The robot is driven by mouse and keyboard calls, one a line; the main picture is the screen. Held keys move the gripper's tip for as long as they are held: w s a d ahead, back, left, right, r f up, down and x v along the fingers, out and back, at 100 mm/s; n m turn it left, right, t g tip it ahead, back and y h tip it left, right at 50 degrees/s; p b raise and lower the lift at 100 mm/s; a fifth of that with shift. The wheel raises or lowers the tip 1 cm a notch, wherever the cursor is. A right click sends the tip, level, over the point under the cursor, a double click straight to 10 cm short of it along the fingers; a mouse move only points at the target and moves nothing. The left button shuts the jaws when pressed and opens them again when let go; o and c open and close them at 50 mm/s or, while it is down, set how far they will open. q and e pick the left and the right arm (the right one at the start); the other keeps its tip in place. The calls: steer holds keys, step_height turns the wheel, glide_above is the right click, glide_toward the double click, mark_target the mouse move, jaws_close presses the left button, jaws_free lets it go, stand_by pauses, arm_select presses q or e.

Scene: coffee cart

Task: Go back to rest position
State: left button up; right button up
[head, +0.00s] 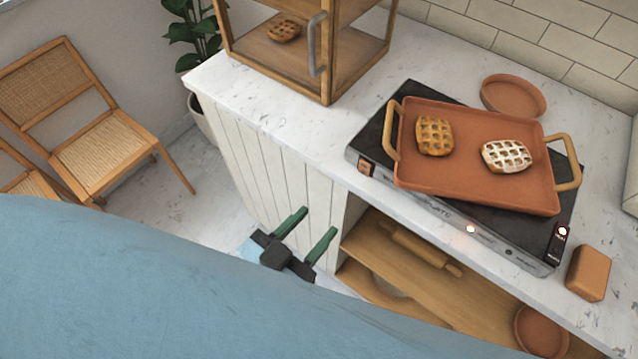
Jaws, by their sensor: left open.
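My left gripper (307,232) is in the lower middle of the head view. Its two green-tipped fingers are apart with nothing between them. It hangs in front of the counter's white panelled side, beside the opening to the lower shelves. Most of its arm is hidden behind a large blue surface across the bottom left. My right gripper is not in view.
A terracotta tray (470,185) with two waffles (434,136) sits on a black hot plate (378,130) on the marble counter (240,95). A wooden cabinet (328,85) stands at the back. A rolling pin (420,248) lies on the shelf. Chairs (110,160) stand left.

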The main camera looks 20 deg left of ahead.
arm_select(q)
steer(key=s+a+f+g+y, duration=0.1)
steer(key=s+a+f+g, duration=0.1)
steer(key=f, duration=0.8)
steer(key=s+a+f+g+y, duration=0.1)
steer(key=s+f+g, duration=0.15)
steer(key=f, duration=0.85)
steer(key=s+a+f+g, duration=0.2)
steer(key=f+g, duration=0.1)
steer(key=f, duration=0.7)
steer(key=s+a+f+g+y, duration=0.1)
steer(key=s+a+f+g, duration=0.2)
steer(key=s+a+f, duration=0.2)
steer(key=s+a+f+n+g+y, duration=0.1)
steer(key=s+a+f+g, duration=0.2)
steer(key=s+f, duration=0.7)
steer(key=shift+a+f+g+y, duration=0.3)
steer(key=shift+a+g+y, duration=0.1)
steer(key=shift+a, duration=0.5)
steer(key=shift+s+a+f, duration=0.15)
steer(key=shift+s+a, duration=0.05)
steer(key=shift+s, duration=0.25)
steer(key=shift+c, duration=0.2)
